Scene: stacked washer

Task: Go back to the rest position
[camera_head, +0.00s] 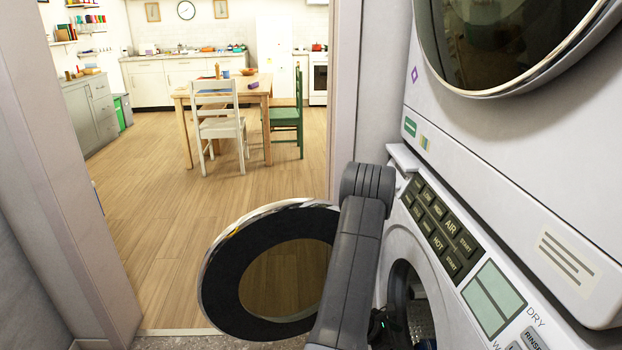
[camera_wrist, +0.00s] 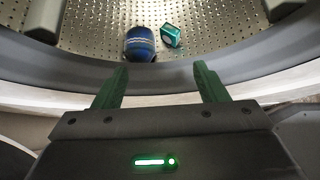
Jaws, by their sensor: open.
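My gripper (camera_wrist: 160,86) is open and empty in the wrist view, its two green fingers apart at the rim of the lower washer's drum (camera_wrist: 90,60). A blue item (camera_wrist: 140,44) and a small green box (camera_wrist: 171,36) lie on the perforated drum floor beyond the fingertips, apart from them. In the head view the lower washer (camera_head: 455,245) has its round door (camera_head: 225,270) swung open to the left. My arm bends down in front of the opening, and my gripper is mostly hidden there.
A second machine (camera_head: 500,120) is stacked on the lower one, its round door shut. A doorway frame (camera_head: 345,100) stands at the left of the machines. Beyond it are a wooden table (camera_head: 262,88), a white chair (camera_head: 218,125), a green chair (camera_head: 288,118) and open wooden floor.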

